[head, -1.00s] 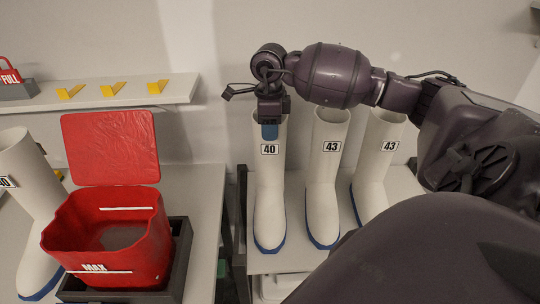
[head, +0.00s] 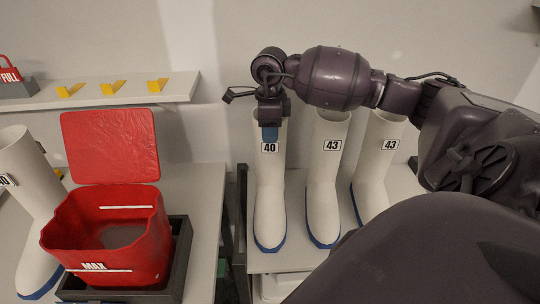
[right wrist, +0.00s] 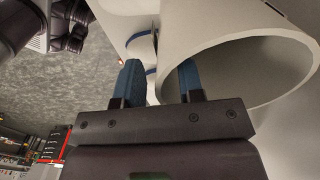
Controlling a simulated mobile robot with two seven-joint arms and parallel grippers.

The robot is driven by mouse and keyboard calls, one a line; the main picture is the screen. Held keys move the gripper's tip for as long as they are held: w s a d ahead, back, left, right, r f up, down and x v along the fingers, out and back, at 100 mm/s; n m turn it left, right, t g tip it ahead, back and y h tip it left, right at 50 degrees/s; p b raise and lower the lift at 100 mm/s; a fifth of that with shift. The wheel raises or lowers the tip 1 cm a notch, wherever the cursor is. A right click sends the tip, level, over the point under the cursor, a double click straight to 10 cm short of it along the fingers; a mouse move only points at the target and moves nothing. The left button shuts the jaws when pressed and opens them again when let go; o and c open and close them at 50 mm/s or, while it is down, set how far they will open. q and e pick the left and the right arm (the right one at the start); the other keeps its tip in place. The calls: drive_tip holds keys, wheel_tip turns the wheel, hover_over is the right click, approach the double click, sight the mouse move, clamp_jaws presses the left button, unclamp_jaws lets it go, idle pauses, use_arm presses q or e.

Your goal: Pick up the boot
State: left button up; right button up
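A white boot with a blue sole and a "40" label (head: 268,195) stands upright on the right-hand bench. My right gripper (head: 269,134) points down at the top of its shaft. In the right wrist view my right gripper (right wrist: 160,85) has its blue fingers spread apart, astride the rim of the boot shaft (right wrist: 265,55). One finger is outside the wall and the other is at the inner side. In the head view only the outer finger shows; the other is hidden. My left gripper is not in view.
Two white boots labelled "43" (head: 324,195) (head: 372,185) stand close to the right. Another white boot (head: 30,190) stands at the far left beside a red bin (head: 105,245) in a dark tray. A wall shelf (head: 130,95) holds yellow pieces. A gap separates the two benches.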

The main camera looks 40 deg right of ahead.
drive_tip(key=shift+c, duration=0.4)
clamp_jaws()
idle(1.3)
